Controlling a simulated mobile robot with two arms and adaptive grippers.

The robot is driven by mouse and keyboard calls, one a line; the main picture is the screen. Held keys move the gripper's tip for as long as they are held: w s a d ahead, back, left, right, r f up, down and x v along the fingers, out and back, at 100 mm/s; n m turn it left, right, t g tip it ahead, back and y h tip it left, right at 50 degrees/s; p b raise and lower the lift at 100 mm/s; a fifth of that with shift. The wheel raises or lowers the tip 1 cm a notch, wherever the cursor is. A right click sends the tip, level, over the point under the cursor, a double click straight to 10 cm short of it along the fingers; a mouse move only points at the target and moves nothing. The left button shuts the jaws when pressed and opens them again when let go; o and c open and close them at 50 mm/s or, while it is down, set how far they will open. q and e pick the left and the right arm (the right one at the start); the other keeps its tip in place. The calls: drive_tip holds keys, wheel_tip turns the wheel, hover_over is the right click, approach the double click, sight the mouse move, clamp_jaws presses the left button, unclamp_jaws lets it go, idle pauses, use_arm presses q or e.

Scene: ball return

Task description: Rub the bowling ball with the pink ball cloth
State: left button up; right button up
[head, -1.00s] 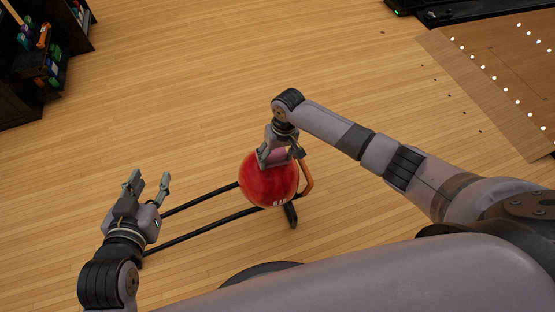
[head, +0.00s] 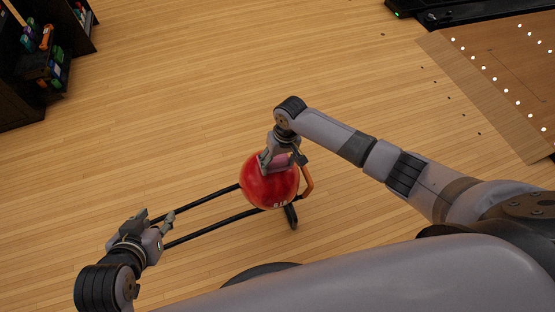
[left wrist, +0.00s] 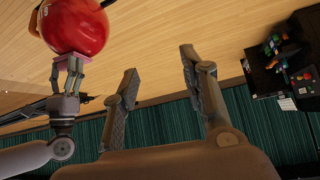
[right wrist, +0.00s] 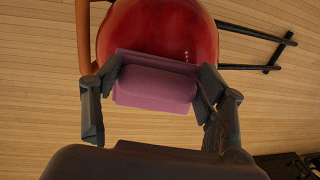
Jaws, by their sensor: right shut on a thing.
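The red bowling ball (head: 268,186) sits on a rack with black rails and an orange end, near the middle of the head view. It also shows at the top of the left wrist view (left wrist: 72,24) and the right wrist view (right wrist: 160,32). My right gripper (head: 276,164) is shut on the pink ball cloth (right wrist: 155,84), which lies against the ball's surface. The cloth partly shows in the left wrist view (left wrist: 72,59). My left gripper (head: 168,223) is open and empty, left of the ball beside the rails.
The black rails (head: 205,203) run from the ball toward my left gripper. A dark shelf (head: 45,50) with colourful items stands at the upper left. A lane (head: 495,75) with white dots lies at the upper right. The wooden floor behind the ball is clear.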

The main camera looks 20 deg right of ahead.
drive_tip(key=shift+s+r+p, duration=0.1)
drive_tip(key=shift+s+p, duration=0.25)
use_arm(q)
drive_tip(key=shift+s+a+f+g+y, duration=0.5)
drive_tip(key=shift+s+a+f+g, duration=1.25)
drive_tip(key=shift+s, duration=2.1)
use_arm(e)
drive_tip(key=shift+s+p, duration=0.35)
drive_tip(key=shift+p, duration=0.05)
drive_tip(key=shift+w+b, duration=0.45)
drive_tip(key=shift+w, duration=0.2)
drive_tip(key=shift+w+f, duration=0.2)
drive_tip(key=shift+w, duration=0.3)
drive_tip(key=shift+w+b, duration=0.15)
drive_tip(key=shift+b, duration=0.2)
use_arm(q)
drive_tip(key=w+d+r+t+h, duration=0.1)
drive_tip(key=w+d+r+t, duration=0.2)
drive_tip(key=w, duration=0.4)
drive_tip(key=shift+w+d+r, duration=0.15)
drive_tip(key=shift+d, duration=0.05)
